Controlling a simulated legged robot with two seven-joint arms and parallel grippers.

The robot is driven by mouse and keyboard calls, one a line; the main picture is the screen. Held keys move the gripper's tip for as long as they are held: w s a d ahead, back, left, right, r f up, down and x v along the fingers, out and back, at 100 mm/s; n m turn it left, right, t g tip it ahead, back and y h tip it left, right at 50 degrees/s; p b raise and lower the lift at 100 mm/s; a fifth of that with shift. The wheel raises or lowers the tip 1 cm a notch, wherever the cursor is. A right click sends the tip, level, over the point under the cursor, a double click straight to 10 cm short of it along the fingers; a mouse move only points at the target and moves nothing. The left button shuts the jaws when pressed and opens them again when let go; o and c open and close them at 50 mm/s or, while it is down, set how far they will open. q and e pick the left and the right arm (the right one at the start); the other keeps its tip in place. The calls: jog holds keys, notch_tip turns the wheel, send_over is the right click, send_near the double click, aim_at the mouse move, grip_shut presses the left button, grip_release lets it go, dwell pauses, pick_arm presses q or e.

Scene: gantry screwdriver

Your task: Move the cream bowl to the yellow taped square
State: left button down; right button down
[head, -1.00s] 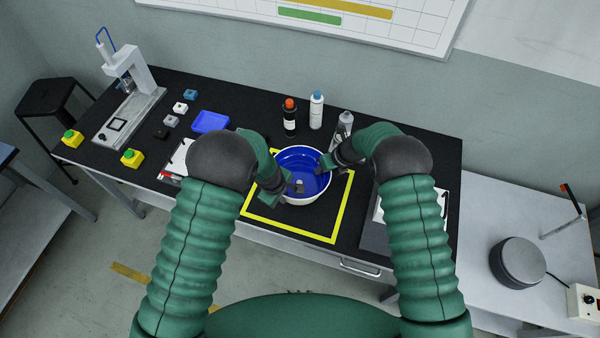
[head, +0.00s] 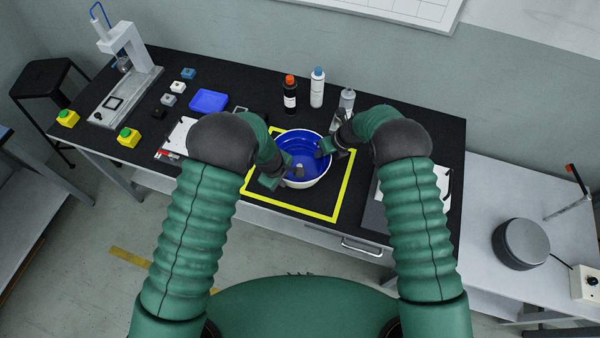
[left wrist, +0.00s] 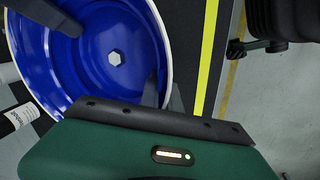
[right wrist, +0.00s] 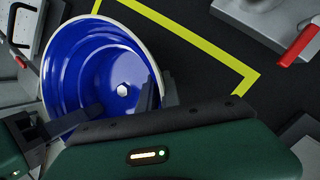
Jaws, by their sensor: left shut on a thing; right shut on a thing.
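The cream bowl (head: 318,181) has a cream outside and a glossy blue inside. It is upright over the far part of the yellow taped square (head: 305,213) and hides some of the far tape. My left gripper (head: 291,171) is shut on the bowl's near-left rim, with a dark finger inside. My right gripper (head: 325,150) is shut on its right rim. The blue inside fills much of the left wrist view (left wrist: 90,65) and the right wrist view (right wrist: 85,55). A small pale hexagonal piece (right wrist: 123,90) lies at its bottom. Whether the bowl touches the table cannot be told.
A blue tray (head: 208,100) lies back left. Bare black surface shows in the square's near part.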

pick_arm(q)
jog(key=shift+a+f+b, duration=0.3)
jog(key=shift+f+b, duration=0.05)
jog(key=shift+f, duration=0.4)
pick_arm(e)
jog(key=shift+w+d+f, duration=0.2)
jog(key=shift+d+f, duration=0.05)
jog(key=shift+f, duration=0.35)
pick_arm(q)
jog(key=c, duration=1.7)
grip_release()
jog(key=shift+r, duration=0.15)
pick_arm(e)
jog(key=c, duration=1.7)
grip_release()
jog(key=shift+r, duration=0.1)
pick_arm(q)
jog(key=shift+o, duration=0.6)
jog(key=shift+d, duration=0.2)
pick_arm(e)
jog(key=shift+o, duration=0.7)
jog(key=shift+s+a, duration=0.15)
jog(key=shift+s, duration=0.05)
pick_arm(q)
jog(key=shift+r, duration=0.1)
